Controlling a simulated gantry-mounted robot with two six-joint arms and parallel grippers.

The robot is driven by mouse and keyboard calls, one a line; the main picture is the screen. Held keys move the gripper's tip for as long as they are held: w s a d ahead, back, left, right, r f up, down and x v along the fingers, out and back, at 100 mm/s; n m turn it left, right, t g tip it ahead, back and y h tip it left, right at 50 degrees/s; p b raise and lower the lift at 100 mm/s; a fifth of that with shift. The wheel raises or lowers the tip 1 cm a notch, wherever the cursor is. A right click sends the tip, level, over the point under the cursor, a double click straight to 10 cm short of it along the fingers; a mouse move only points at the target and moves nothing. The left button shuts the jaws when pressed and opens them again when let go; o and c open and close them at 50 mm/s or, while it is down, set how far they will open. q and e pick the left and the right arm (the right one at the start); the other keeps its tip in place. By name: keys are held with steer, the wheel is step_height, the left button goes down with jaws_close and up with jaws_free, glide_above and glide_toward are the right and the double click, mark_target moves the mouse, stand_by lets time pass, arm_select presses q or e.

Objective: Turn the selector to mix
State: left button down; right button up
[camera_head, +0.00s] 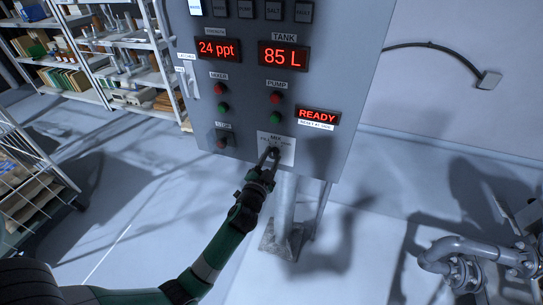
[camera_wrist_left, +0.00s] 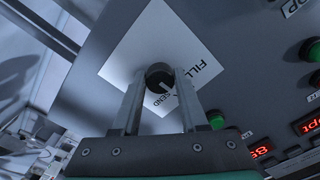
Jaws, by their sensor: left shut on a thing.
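The selector is a black round knob (camera_head: 273,151) on a white label plate (camera_head: 288,143) low on the grey control panel. MIX is printed at the top of the plate in the head view. My left gripper (camera_head: 269,157) reaches the knob from below. In the left wrist view the knob (camera_wrist_left: 160,75) sits between the two fingertips of my left gripper (camera_wrist_left: 161,84), which is shut on it. FILL and SEND show on the plate there. A light mark shows on the knob's lower right, but which word it points at is unclear. My right gripper is not in view.
The panel (camera_head: 345,75) has displays reading 24 ppt (camera_head: 218,49), 85 L (camera_head: 283,56) and READY (camera_head: 318,115). Red and green buttons and a STOP button (camera_head: 222,143) are near the selector. Shelves stand at left, pipes (camera_head: 465,250) at lower right.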

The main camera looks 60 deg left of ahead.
arm_select(q)
steer(key=shift+m, duration=0.3)
steer(key=shift+c, duration=2.2)
jaws_free()
steer(key=v, duration=1.1)
steer(key=shift+s+d+p, duration=0.2)
steer(key=shift+s+p, duration=0.05)
steer(key=shift+p, duration=0.1)
